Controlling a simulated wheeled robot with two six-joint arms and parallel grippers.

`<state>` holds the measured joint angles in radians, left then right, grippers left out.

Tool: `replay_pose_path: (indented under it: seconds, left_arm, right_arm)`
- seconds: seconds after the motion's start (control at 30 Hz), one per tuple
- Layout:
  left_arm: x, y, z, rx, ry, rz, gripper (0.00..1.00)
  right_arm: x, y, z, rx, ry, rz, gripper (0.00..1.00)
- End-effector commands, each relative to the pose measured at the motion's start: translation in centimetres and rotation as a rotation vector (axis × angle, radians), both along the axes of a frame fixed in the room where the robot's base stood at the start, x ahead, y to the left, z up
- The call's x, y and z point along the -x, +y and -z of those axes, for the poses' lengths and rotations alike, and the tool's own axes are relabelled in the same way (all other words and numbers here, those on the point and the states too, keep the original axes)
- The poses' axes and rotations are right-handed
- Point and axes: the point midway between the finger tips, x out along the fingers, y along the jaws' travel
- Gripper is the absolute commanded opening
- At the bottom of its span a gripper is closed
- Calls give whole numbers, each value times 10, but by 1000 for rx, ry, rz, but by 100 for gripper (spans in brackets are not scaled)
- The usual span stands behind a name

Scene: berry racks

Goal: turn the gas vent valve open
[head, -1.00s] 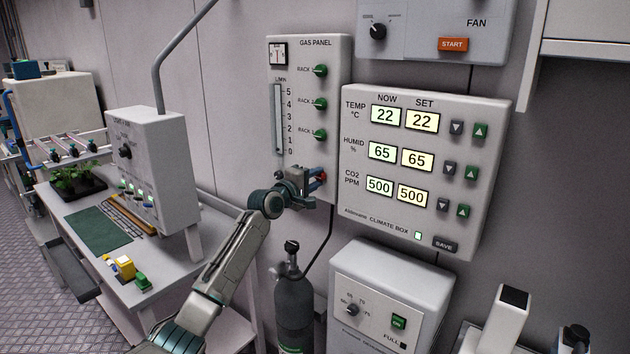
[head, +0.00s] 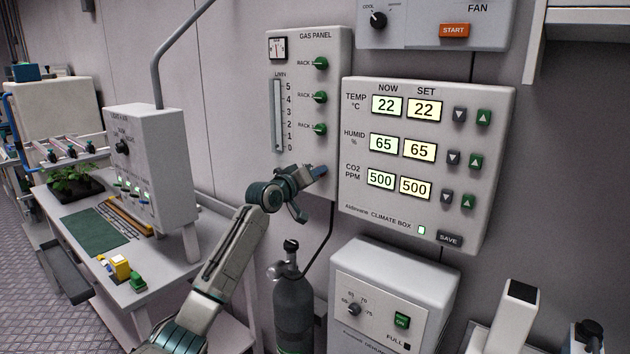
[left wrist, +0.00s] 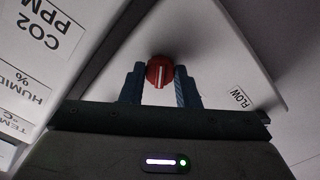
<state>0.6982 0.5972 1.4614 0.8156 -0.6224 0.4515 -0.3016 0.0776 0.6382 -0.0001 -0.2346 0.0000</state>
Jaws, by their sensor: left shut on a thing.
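The gas panel (head: 340,110) is on the wall, with several green knobs and a flow tube. A red knob with a white line (left wrist: 160,72) shows in the left wrist view, between my blue fingertips; I take it for the gas vent valve, but its own label is not readable. My left gripper (head: 320,171) is at the lower right of the panel in the head view, shut on the red knob, which its fingers hide there. The line on the knob runs along the fingers in the left wrist view (left wrist: 160,85). My right gripper is out of view.
The climate box (head: 425,165) is close to the right of my left gripper. A dark gas bottle (head: 293,310) stands below, and a white box with a dial (head: 385,290) is at its right. The workbench (head: 130,290) with plants is at the left.

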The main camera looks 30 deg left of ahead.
Motion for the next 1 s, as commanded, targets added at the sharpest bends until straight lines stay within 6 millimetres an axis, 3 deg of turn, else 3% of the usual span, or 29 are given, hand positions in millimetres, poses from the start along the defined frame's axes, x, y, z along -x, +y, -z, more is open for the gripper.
replay_pose_path:
  seconds: [0.5,1.0]
  left_arm:
    - [0,0,2,-456,-34,1,6]
    - [0,0,2,-667,-50,2,6]
  right_arm:
    - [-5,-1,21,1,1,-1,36]
    - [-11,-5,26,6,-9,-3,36]
